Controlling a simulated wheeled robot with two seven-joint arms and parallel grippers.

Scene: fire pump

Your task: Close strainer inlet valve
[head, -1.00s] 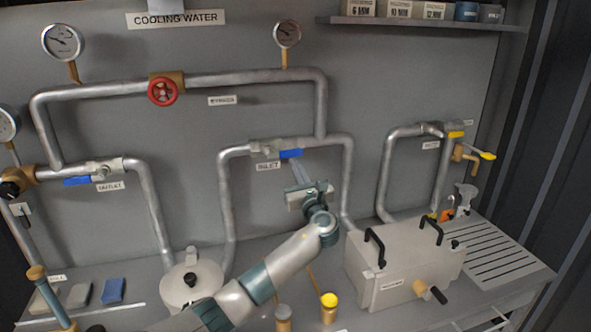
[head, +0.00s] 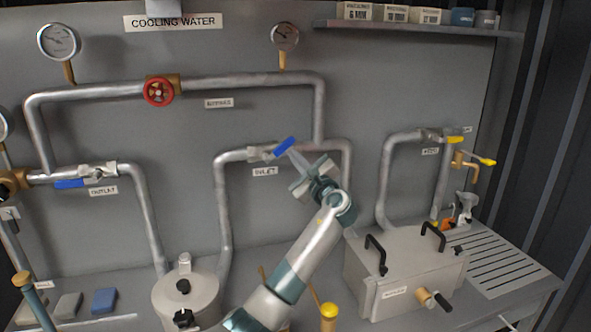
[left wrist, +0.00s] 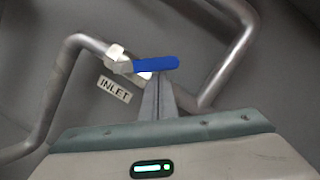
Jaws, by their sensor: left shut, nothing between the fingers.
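The inlet valve (head: 262,153) sits on the middle pipe above its INLET label (head: 265,171). Its blue lever (head: 285,147) is tilted, with its free end up and to the right. My left gripper (head: 292,153) is shut and empty, with its fingertips right at the underside of the lever. In the left wrist view the fingertips (left wrist: 157,80) are just below the blue lever (left wrist: 156,63) and seem to touch it. The INLET label (left wrist: 114,88) also shows there, left of the fingers. My right gripper is not in view.
The outlet valve's blue lever (head: 69,184) lies along its pipe at left. A red handwheel (head: 159,91) is on the upper pipe. A round lidded strainer pot (head: 187,295) and a grey box (head: 405,270) with black handles stand on the bench below.

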